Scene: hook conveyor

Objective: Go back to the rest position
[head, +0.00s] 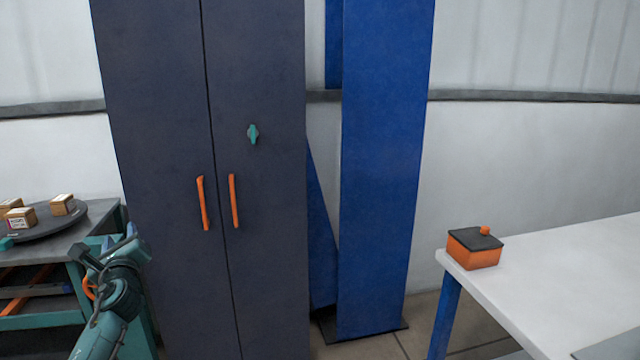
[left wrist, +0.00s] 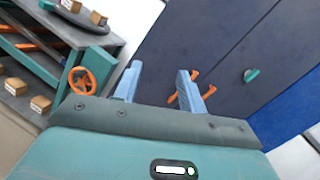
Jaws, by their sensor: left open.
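My left gripper (left wrist: 158,86) is open, with two pale blue fingers set apart and nothing between them in the left wrist view. In the head view my left arm comes up at the lower left, and the gripper (head: 128,240) is beside the teal cart, in front of the dark cabinet. My right gripper is in neither view.
A dark cabinet (head: 150,120) with orange handles stands ahead. A teal cart (head: 95,245) with a turntable and small boxes is at the left; its orange handwheel (left wrist: 84,80) is near my gripper. A blue post (head: 385,170) and a white table (head: 560,270) with an orange box (head: 474,250) are at the right.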

